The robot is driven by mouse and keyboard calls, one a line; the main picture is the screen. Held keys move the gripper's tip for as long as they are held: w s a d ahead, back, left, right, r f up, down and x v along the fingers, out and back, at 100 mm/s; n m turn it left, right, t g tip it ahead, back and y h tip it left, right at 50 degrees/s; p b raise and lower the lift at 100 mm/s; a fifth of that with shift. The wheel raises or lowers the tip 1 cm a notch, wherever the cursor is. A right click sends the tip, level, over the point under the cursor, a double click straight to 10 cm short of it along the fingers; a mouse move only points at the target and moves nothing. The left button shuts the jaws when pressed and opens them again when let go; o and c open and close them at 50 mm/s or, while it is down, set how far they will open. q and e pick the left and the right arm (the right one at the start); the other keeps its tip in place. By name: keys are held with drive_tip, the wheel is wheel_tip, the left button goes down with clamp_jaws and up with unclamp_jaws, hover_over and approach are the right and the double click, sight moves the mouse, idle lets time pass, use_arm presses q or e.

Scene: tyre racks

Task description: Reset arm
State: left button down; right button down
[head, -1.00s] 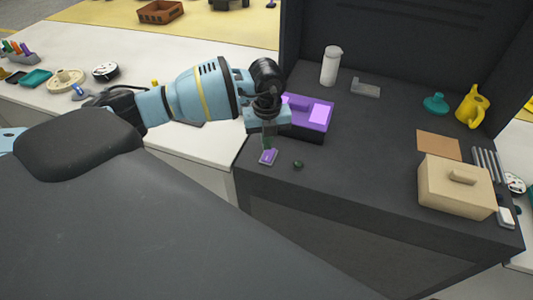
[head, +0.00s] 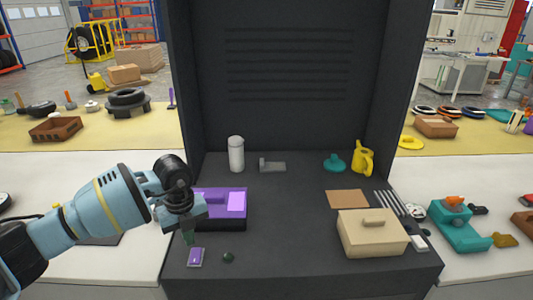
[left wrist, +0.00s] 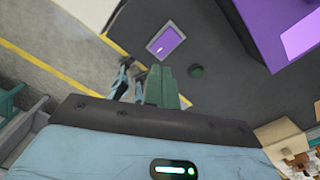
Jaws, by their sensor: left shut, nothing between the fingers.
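My left arm comes in from the left in the head view, light blue with a dark wrist. My left gripper (head: 189,239) has green fingers and points down just above a small purple piece (head: 196,258) at the front left of a dark workbench (head: 290,272). In the left wrist view the gripper (left wrist: 163,72) is shut with nothing held. My right gripper is not in view.
A purple box (head: 236,220) stands close behind the gripper. A beige lidded box (head: 372,240), white bottle (head: 236,156), grey bracket (head: 272,166), teal piece (head: 334,164) and yellow watering can (head: 363,160) stand on the bench. Its middle is clear; tall dark panels enclose the back.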

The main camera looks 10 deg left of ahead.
use_arm(q)
drive_tip(key=s+d+f+m+g+h, duration=0.15)
drive_tip(key=s+d+h, duration=0.25)
drive_tip(key=d, duration=0.5)
drive_tip(key=s+d+f+m+h, duration=0.1)
drive_tip(key=s+d+f+h, duration=0.3)
drive_tip(key=d, duration=0.5)
drive_tip(key=s+d+r+n+t+h, duration=0.3)
drive_tip(key=d+r+n+t+h, duration=0.3)
drive_tip(key=d+h, duration=0.4)
drive_tip(key=s+a+f+n+t+y, duration=0.2)
drive_tip(key=a+f+n+t+y, duration=0.95)
drive_tip(key=n, duration=0.55)
drive_tip(key=s+a+f+n+g+y, duration=0.2)
drive_tip(key=s+a+f+g, duration=0.1)
drive_tip(key=s+f, duration=0.3)
drive_tip(key=s+a+f+n+g+y, duration=0.2)
drive_tip(key=s+a+f+g, duration=0.1)
drive_tip(key=s+f, duration=0.3)
drive_tip(key=s+a, duration=0.1)
drive_tip(key=s, duration=0.1)
drive_tip(key=shift+s+a+f+n+g, duration=0.25)
drive_tip(key=shift+s+f+n+g, duration=0.05)
drive_tip(key=shift+s+n, duration=0.1)
